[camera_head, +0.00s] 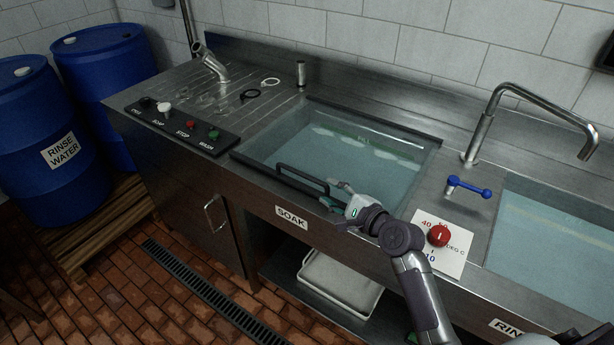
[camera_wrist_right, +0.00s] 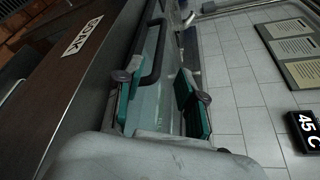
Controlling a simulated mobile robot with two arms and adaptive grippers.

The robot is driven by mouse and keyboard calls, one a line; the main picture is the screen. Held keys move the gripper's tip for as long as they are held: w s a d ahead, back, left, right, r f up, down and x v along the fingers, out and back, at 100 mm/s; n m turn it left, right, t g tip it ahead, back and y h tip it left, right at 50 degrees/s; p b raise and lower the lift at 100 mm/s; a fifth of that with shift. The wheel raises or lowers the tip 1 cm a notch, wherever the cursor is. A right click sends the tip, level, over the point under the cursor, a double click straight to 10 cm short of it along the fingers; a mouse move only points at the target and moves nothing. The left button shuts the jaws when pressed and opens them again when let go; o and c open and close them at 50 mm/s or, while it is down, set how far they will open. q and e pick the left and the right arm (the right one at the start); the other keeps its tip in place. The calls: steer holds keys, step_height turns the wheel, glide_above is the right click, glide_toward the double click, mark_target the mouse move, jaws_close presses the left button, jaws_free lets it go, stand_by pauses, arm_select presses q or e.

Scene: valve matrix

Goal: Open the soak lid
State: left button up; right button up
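The soak lid (camera_head: 300,190) is a clear pane with a dark front edge, lying flat over the basin above the SOAK label (camera_head: 291,217). Its black bar handle (camera_head: 300,177) runs along the front edge; the handle also shows in the right wrist view (camera_wrist_right: 154,62). My right gripper (camera_head: 338,196) is at the right end of the handle. In the right wrist view its two green-padded fingers (camera_wrist_right: 160,98) are apart with nothing between the pads, and the handle lies ahead of them. Whether a finger touches the handle or lid I cannot tell. My left gripper is not in view.
A red knob (camera_head: 439,235) on a temperature plate and a blue-handled valve (camera_head: 468,187) stand right of the basin. A tap (camera_head: 530,110) arches over the right basin. A button panel (camera_head: 182,125) lies to the left. Blue barrels (camera_head: 108,65) stand far left.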

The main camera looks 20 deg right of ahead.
mark_target(311, 180)
steer(key=x, duration=1)
steer(key=shift+w+a+f, duration=0.15)
steer(key=shift+w, duration=0.1)
jaws_close()
